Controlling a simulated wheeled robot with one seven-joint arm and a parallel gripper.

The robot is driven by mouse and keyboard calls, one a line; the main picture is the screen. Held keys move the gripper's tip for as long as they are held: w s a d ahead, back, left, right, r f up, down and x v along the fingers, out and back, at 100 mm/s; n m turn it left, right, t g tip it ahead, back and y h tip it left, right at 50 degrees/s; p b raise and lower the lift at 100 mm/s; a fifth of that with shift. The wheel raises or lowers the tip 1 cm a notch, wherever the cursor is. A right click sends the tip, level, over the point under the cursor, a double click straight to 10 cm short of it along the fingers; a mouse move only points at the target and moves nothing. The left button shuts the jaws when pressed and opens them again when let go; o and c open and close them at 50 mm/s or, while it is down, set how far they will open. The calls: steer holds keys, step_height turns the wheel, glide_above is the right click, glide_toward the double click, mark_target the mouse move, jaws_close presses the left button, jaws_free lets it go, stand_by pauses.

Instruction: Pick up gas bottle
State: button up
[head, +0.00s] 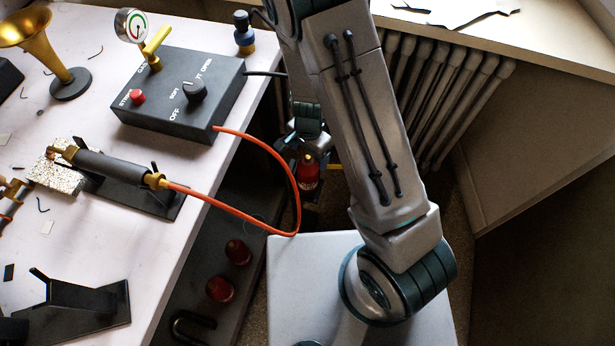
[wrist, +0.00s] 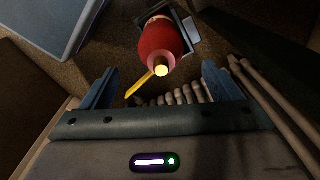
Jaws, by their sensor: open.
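The red gas bottle (wrist: 158,42) has a brass neck that faces the wrist camera. It also shows in the head view (head: 308,174), low beside the bench and partly hidden by my arm. My gripper (wrist: 157,82) is open, with one blue-grey finger at each side of the wrist view. The bottle lies ahead of the fingers, its neck roughly between them in the picture. I see no contact. In the head view my gripper (head: 305,150) is just above the bottle, its fingertips hard to make out.
The bench (head: 120,215) holds a black control box (head: 180,95), a torch (head: 110,168) with an orange hose (head: 285,165), and a brass horn (head: 35,45). Two red rounded objects (head: 238,252) sit low beside the bench. A radiator (head: 440,95) stands behind my arm.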

mark_target(308, 162)
step_height(308, 162, down, 5)
steer(key=shift+a+f+b, duration=0.1)
steer(key=shift+f+b, duration=0.05)
steer(key=shift+b, duration=0.8)
steer(key=shift+c, duration=0.3)
steer(key=c, duration=1.7)
steer(key=shift+r, duration=0.2)
